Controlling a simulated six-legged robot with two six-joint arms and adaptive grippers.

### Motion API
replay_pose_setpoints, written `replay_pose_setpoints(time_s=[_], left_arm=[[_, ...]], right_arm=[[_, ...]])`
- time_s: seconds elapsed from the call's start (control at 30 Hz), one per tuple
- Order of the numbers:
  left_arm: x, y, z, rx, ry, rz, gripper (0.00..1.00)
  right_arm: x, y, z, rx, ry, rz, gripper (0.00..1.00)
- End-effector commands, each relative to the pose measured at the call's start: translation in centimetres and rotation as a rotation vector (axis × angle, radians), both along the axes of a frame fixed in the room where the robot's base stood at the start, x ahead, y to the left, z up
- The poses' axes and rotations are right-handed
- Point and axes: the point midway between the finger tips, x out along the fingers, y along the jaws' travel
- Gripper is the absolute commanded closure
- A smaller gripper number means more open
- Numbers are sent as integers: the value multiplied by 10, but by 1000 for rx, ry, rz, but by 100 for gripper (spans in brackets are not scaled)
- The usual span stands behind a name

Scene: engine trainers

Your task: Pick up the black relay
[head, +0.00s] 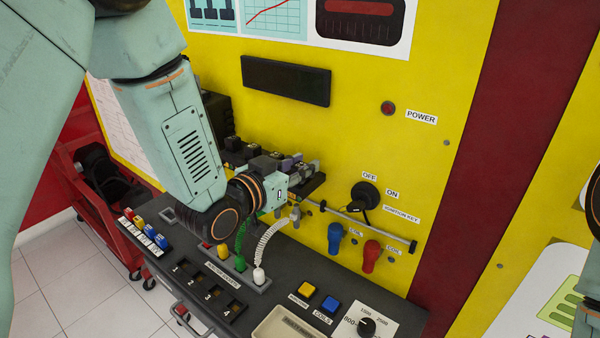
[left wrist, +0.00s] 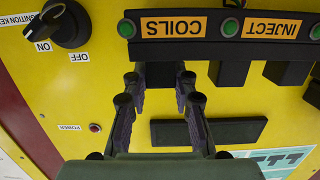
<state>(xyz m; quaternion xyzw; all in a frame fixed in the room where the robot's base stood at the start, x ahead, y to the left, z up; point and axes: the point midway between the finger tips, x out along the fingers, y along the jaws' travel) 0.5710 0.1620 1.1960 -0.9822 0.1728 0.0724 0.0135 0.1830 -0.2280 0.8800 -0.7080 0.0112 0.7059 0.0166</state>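Several black relays stand in a row on a dark rack with round green lights on the yellow panel. In the left wrist view, one black relay (left wrist: 159,76) sits under the COILS label, framed between my left gripper's fingers (left wrist: 159,82). The fingers are spread apart, with a gap on each side of it; I cannot tell how deep they reach around it. In the head view, my left gripper (head: 306,172) is at the rack's near end, and its wrist hides part of the rack.
More black relays (left wrist: 230,73) stand beside the framed one under the INJECT label. An ignition key switch (head: 365,195), blue (head: 335,236) and red (head: 371,255) connectors and a horizontal rod are nearby. Coiled cables (head: 266,240) rise from the dark console below.

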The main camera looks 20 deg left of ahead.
Motion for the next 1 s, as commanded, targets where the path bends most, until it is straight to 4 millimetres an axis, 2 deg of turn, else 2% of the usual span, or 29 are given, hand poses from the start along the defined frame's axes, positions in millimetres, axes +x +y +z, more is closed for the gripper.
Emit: replay_pose_setpoints(time_s=[0.03,0.27,0.57,0.77,1.0], left_arm=[[0,0,0,0,0,0,80],[0,0,0,0,1,0,99],[0,0,2,1,3,0,99],[0,0,21,0,-3,1,99],[0,0,60,0,-5,1,99]], right_arm=[[0,0,0,0,0,0,100],[0,0,0,0,0,0,100],[0,0,0,0,0,0,100],[0,0,0,0,0,0,100],[0,0,-1,0,0,0,100]])
